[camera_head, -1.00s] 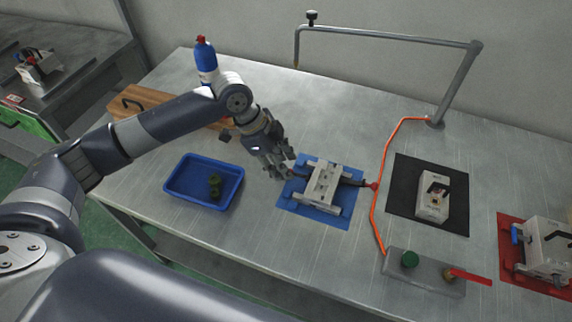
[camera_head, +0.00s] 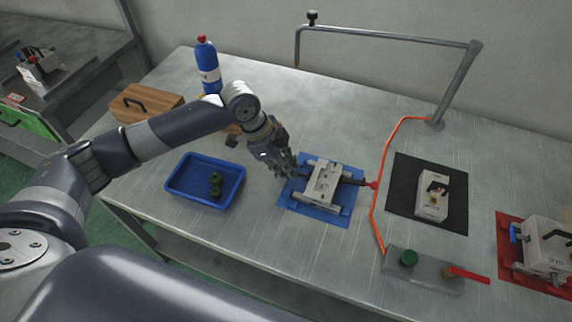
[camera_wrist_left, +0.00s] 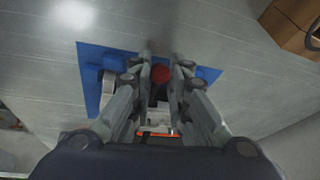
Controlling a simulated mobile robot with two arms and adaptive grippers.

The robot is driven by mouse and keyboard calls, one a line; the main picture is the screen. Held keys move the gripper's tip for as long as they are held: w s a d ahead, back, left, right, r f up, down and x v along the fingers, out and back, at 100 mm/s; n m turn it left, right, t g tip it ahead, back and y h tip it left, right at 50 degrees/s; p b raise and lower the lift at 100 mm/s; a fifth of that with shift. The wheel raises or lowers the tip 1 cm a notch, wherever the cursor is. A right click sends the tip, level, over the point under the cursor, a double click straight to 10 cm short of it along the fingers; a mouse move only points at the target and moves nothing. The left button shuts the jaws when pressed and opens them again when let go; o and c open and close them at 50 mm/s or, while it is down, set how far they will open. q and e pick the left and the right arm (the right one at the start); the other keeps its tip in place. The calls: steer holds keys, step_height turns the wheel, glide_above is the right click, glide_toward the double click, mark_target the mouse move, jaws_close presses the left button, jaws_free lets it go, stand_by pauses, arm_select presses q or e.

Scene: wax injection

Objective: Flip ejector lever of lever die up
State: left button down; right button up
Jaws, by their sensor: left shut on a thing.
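The lever die (camera_head: 323,183) is a light grey block assembly lying on a blue mat (camera_head: 334,214) in the middle of the table. In the head view my left gripper (camera_head: 290,172) reaches its left side from above. In the left wrist view the gripper (camera_wrist_left: 160,75) has its two fingers on either side of a red round knob (camera_wrist_left: 160,73), which I take as the end of the ejector lever, and is shut on it. The rest of the lever is hidden by the fingers. A dark rod with a red end (camera_head: 374,185) sticks out on the die's right. My right gripper is out of view.
A blue tray (camera_head: 182,196) with green parts stands left. A black mat (camera_head: 400,205) with another die (camera_head: 433,197) lies right, and a red mat (camera_head: 507,258) with a third die beyond. An orange hose (camera_head: 373,220) runs close to the lever die. A wooden box (camera_head: 150,98) stands back left.

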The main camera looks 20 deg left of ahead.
arm_select(q)
steer(key=shift+d+r+y+p, duration=0.3)
steer(key=shift+r+y+p, duration=0.55)
steer(key=shift+p, duration=1.4)
steer(key=shift+d+r+y+p, duration=0.25)
steer(key=shift+r+y+p, duration=0.3)
steer(key=shift+y+p, duration=1.15)
steer(key=shift+d+p, duration=0.2)
steer(key=shift+p, duration=1.25)
steer(key=c, duration=1.5)
jaws_free()
steer(key=shift+m, duration=0.3)
steer(key=r, duration=0.4)
steer(key=s+d+r, duration=0.1)
steer(key=r, duration=0.2)
steer(key=s+r, duration=0.1)
steer(key=r, duration=0.3)
steer(key=shift+s+d+r, duration=0.1)
steer(key=shift+d+r, duration=0.15)
steer(key=shift+r, duration=0.05)
steer(key=shift+y, duration=0.25)
